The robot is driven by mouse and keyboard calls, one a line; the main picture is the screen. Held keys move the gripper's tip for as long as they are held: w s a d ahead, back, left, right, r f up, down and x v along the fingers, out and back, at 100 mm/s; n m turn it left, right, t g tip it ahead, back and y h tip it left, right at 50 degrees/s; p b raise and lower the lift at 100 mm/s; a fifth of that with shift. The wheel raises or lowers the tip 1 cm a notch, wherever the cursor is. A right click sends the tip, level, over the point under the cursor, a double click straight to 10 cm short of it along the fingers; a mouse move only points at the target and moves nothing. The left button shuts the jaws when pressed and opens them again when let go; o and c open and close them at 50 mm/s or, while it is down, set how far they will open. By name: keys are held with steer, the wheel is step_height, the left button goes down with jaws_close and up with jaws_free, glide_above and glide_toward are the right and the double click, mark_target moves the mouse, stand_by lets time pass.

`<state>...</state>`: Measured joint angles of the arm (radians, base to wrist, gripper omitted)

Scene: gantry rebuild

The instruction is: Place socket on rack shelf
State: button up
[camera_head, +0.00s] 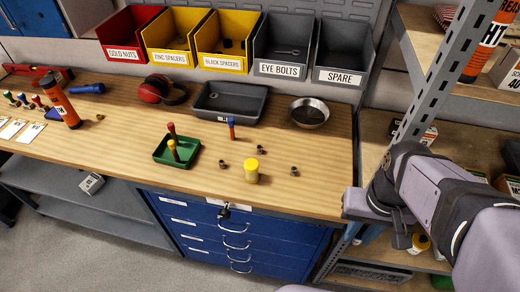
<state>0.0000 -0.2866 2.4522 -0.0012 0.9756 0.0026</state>
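Several small dark metal pieces stand on the wooden bench top (322,188). The rack (430,70) with wooden shelves (462,135) stands at the right. My lilac and black arm reaches in from the lower right, in front of the rack. Its far end (382,203) is by the bench's right end.
A green tray (158,157) holds upright coloured tools. A dark tray (205,112) and a metal bowl (309,123) stand behind. Labelled bins hang at the back. Orange bottles and boxes crowd the rack. Blue drawers (235,240) are below the bench. Its front right is clear.

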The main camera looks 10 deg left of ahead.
steer(key=w+a+r+n+h, duration=0.2)
steer(key=w+a+n, duration=0.1)
steer(key=w+n, duration=0.6)
steer(key=n+t+h+b, duration=0.2)
steer(key=n+t, duration=0.6)
steer(key=n, duration=1.4)
glide_toward(258, 149)
step_height(258, 149, up, 3)
steer(key=f, duration=0.2)
steer(key=w+f, duration=0.1)
steer(key=shift+w+d+f, duration=0.1)
steer(key=shift+d+f, duration=0.05)
steer(key=shift+f, duration=0.6)
steer(key=shift+p+x, duration=1.25)
steer(key=shift+x, duration=1.7)
steer(key=shift+w+d+f, duration=0.35)
steer(key=shift+w+f, duration=0.05)
steer(key=shift+w, duration=0.1)
